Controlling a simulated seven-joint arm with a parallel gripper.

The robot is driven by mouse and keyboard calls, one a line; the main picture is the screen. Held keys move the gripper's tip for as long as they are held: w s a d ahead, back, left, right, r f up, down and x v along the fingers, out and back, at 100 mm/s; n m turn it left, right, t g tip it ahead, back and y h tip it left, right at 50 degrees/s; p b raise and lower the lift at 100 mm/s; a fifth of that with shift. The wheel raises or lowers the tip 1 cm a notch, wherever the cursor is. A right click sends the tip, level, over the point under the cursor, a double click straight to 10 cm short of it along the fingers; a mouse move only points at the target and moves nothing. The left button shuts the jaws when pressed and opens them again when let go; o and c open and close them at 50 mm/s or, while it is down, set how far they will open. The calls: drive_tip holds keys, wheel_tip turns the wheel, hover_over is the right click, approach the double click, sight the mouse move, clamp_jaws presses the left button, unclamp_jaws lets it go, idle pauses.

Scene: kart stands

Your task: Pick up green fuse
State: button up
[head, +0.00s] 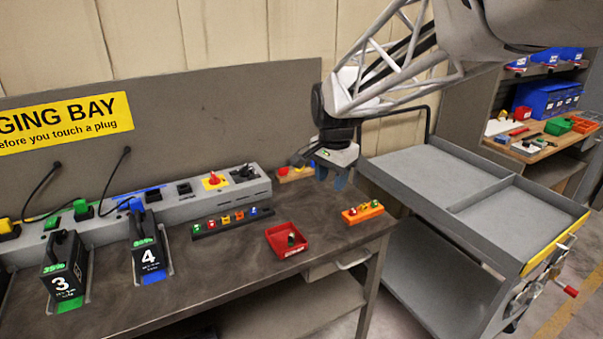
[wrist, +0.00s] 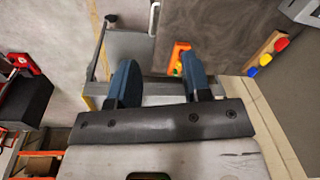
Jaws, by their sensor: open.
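A small green fuse (head: 197,229) stands at the left end of the black fuse rack (head: 228,226) on the bench, in a row with red, orange, yellow and blue ones. An orange holder (head: 362,213) with small coloured pieces sits near the bench's right front corner; its colours are too small to tell surely. The holder also shows between my fingers in the wrist view (wrist: 179,50), partly hidden. My gripper (head: 332,176) is open and empty above the back right of the bench, right of the black rack and apart from it. Its two blue fingers show in the wrist view (wrist: 163,82).
A red tray (head: 287,240) with a dark piece stands between rack and orange holder. Black boxes marked 3 (head: 64,268) and 4 (head: 148,247) stand at left before the grey socket strip (head: 110,226). A grey cart (head: 430,180) stands at right.

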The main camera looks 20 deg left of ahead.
drive_tip(key=w+a+f+m, duration=0.1)
drive_tip(key=w+a+f, duration=0.15)
drive_tip(key=a, duration=0.75)
drive_tip(key=w+a+f+m, duration=0.15)
drive_tip(key=a+f, duration=0.25)
drive_tip(key=a, duration=0.6)
drive_tip(key=m+g, duration=0.1)
drive_tip(key=m, duration=0.1)
hover_over(198, 225)
drive_tip(key=shift+n+h, duration=0.25)
drive_tip(key=shift+h, duration=0.05)
wheel_tip(198, 225, down, 11)
drive_tip(key=shift+f, duration=0.1)
drive_tip(key=shift+f, duration=1.25)
drive_tip(key=shift+f, duration=2.6)
clamp_jaws()
